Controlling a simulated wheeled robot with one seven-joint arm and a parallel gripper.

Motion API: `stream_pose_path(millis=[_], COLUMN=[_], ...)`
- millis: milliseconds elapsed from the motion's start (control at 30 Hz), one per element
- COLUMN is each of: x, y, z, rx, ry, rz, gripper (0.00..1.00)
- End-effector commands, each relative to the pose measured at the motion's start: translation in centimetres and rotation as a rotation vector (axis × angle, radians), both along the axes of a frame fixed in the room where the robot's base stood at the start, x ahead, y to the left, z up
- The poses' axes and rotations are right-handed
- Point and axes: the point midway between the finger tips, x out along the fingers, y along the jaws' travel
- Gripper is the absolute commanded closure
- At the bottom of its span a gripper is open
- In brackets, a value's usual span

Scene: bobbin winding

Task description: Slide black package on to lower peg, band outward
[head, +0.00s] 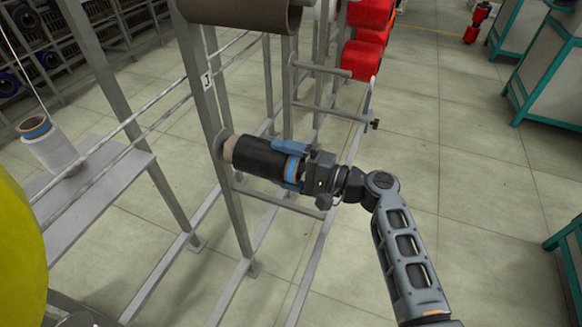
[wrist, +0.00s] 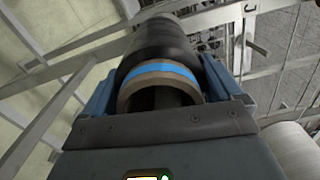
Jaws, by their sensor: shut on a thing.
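The blue band (head: 292,169) is on the outer end, facing my arm. My gripper (head: 287,167) is shut on that banded end, with one blue finger on each side. The wrist view shows the package (wrist: 155,48) between the fingers, its blue band (wrist: 160,71) and open tube end nearest the camera.
A large brown roll (head: 245,14) sits higher on the same post. A white package (head: 48,145) with a blue band stands on a grey shelf (head: 95,180) at left. Red packages (head: 364,58) hang behind. A yellow object (head: 20,240) fills the left edge.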

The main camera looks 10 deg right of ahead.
Motion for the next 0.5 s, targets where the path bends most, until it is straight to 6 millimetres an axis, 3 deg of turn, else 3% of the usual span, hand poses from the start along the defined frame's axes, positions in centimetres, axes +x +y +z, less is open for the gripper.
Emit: stream_pose_path(millis=[500], x=[0.63], y=[1.26], z=[0.14], rx=[-0.001], ry=[-0.004], rz=[0.003], gripper=[0.46])
